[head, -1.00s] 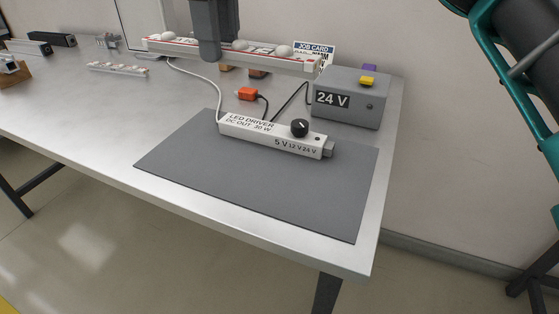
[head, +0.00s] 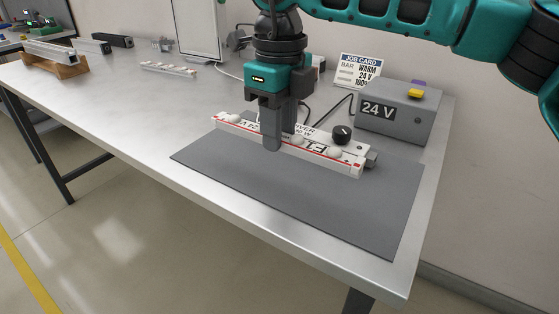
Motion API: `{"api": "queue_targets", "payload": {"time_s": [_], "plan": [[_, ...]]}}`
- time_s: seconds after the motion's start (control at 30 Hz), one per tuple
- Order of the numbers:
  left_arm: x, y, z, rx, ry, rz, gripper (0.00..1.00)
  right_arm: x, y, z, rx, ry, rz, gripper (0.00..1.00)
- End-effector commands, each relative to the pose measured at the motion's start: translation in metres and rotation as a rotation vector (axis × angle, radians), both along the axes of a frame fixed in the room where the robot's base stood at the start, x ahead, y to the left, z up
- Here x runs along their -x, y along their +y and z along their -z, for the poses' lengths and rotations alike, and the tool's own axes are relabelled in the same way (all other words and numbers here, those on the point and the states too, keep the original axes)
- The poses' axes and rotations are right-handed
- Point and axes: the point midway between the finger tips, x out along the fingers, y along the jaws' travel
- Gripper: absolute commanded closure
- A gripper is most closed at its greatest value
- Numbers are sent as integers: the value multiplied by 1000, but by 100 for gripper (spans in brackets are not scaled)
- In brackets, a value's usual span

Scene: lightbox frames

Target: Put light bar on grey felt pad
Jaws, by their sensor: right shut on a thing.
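My left gripper is not in view.
A grey 24 V box (head: 395,120) with a yellow button stands behind the pad at right, beside a job card (head: 359,71). Another bar with lenses (head: 168,68) lies farther back on the bench. The pad's front part is clear.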

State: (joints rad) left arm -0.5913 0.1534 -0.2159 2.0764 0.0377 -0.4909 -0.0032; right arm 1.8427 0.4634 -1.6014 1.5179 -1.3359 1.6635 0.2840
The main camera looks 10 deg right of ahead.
Motion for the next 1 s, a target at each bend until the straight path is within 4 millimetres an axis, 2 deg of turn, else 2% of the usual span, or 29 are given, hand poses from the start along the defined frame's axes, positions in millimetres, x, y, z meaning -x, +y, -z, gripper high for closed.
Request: {"api": "queue_targets", "payload": {"time_s": [0.37, 0.53, 0.77, 0.8, 1.0], "plan": [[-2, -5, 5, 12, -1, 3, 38, 0, 0, 54, 1, 1, 0, 100], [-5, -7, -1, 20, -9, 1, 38, 0, 0, 56, -1, -2, 0, 100], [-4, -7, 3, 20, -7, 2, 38, 0, 0, 60, 0, -1, 0, 100], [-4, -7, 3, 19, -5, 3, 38, 0, 0, 60, 1, -1, 0, 67], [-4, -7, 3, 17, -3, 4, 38, 0, 0, 59, 1, -1, 1, 48]]}}
